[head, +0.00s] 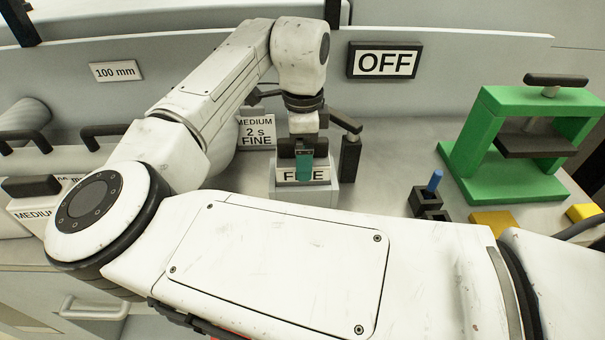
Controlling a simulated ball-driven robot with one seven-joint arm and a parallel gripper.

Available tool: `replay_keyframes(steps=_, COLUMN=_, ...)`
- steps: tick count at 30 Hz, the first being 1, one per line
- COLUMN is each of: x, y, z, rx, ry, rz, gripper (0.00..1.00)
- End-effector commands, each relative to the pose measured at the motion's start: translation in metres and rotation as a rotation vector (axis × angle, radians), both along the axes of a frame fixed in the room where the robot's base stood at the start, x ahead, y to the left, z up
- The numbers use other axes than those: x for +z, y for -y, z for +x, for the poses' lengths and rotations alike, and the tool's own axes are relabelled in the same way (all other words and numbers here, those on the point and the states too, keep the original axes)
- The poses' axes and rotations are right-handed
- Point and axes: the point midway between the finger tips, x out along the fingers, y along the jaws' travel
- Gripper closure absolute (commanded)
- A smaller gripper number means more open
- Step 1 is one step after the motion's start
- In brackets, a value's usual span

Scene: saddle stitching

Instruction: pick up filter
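My gripper (303,152) points down over a small light box (336,194) labelled with letters that read as "F..NE", partly covered. A teal piece (304,168) shows at the fingertips, in front of the label. I cannot tell whether it is part of the gripper or a separate thing. No thing is clearly marked as the filter. The fingers are small and dark here, so their opening and any hold are unclear.
A dark post (350,158) stands right of the box. A sign reading "MEDIUM 2 s FINE" (257,133) is behind. A green press (470,150), a dark holder with a blue peg (435,182) and yellow blocks (495,222) stand right. My arm hides the front.

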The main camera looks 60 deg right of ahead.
Motion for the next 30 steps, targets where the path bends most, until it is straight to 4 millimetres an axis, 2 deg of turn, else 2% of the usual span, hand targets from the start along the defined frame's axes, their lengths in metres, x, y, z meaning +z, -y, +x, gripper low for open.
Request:
replay_keyframes(steps=8, x=-0.0026, y=-0.0001, z=0.0001, rx=0.0, ry=0.0, rz=0.0, gripper=0.02)
replay_keyframes(steps=30, x=-0.002, y=0.0, z=0.0, rx=0.0, ry=0.0, rz=0.0, gripper=0.73)
